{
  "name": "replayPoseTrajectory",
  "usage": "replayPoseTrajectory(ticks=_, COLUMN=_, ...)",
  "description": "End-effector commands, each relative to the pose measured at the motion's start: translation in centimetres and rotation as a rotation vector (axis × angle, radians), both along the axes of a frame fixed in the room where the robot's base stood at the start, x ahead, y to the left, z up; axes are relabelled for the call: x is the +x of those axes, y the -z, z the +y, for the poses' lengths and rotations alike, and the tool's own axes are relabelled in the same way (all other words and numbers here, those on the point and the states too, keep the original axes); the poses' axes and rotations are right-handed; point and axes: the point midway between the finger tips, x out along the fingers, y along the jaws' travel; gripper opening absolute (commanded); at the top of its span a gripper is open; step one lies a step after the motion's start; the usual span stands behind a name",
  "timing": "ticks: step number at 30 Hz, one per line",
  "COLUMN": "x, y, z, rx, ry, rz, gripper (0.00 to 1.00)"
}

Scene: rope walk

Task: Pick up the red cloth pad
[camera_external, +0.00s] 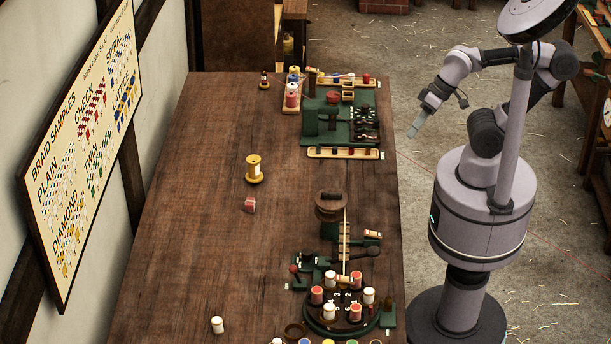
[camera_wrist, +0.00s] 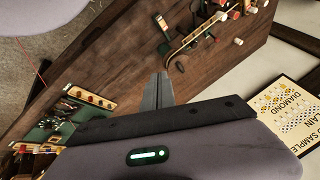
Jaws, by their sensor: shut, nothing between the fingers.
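A small pinkish-red block-like thing (camera_external: 249,205) lies on the table left of centre; it may be the red cloth pad, but it is too small to tell. I cannot pick it out for sure in the wrist view. My gripper (camera_external: 413,131) is shut and empty. It points down just beyond the table's right edge, near the green rig and well to the right of the red thing. Its closed fingers show in the wrist view (camera_wrist: 160,82).
On the wooden table (camera_external: 200,170), a yellow spool (camera_external: 254,169) stands just behind the red thing. A green rig (camera_external: 338,125) stands at the back right, a round braiding machine (camera_external: 341,305) at the front right, a white bobbin (camera_external: 217,325) at front left. The table's left middle is clear.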

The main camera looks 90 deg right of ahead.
Motion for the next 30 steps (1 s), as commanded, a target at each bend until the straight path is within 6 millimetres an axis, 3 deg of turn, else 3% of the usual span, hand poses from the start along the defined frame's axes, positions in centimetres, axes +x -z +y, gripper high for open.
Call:
replayPoseTrajectory(ticks=13, x=0.01, y=-0.01, z=0.01, rx=0.000, ry=-0.001, rz=0.000, gripper=0.00)
replayPoseTrajectory(ticks=23, x=0.01, y=-0.01, z=0.01, rx=0.000, ry=-0.001, rz=0.000, gripper=0.65)
replayPoseTrajectory(ticks=30, x=0.01, y=-0.01, z=0.01, rx=0.000, ry=-0.001, rz=0.000, gripper=0.67)
